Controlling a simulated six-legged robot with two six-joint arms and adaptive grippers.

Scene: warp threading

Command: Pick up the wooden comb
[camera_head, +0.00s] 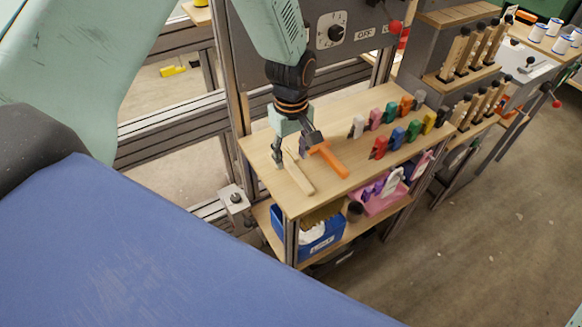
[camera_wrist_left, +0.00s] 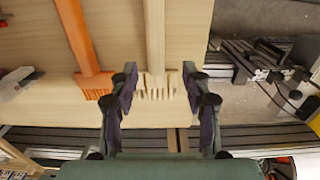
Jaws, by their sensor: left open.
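The wooden comb (camera_head: 299,178) lies on the light wooden shelf top (camera_head: 262,148), its handle pointing to the front. In the left wrist view its pale handle (camera_wrist_left: 154,35) runs up and its teeth point down. My left gripper (camera_head: 296,153) is open over the toothed end. In the wrist view the two dark fingers (camera_wrist_left: 160,82) stand on either side of the comb's head, with space between them and it. I cannot tell how far above the shelf the fingertips are. My right gripper is not in view.
An orange comb-like tool (camera_head: 331,158) lies close beside the wooden comb; it also shows in the wrist view (camera_wrist_left: 82,45). Several coloured clamp-like pieces (camera_head: 397,137) stand to the right. A metal frame (camera_head: 165,140) runs behind and left. A blue bin (camera_head: 320,235) sits on the lower shelf.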

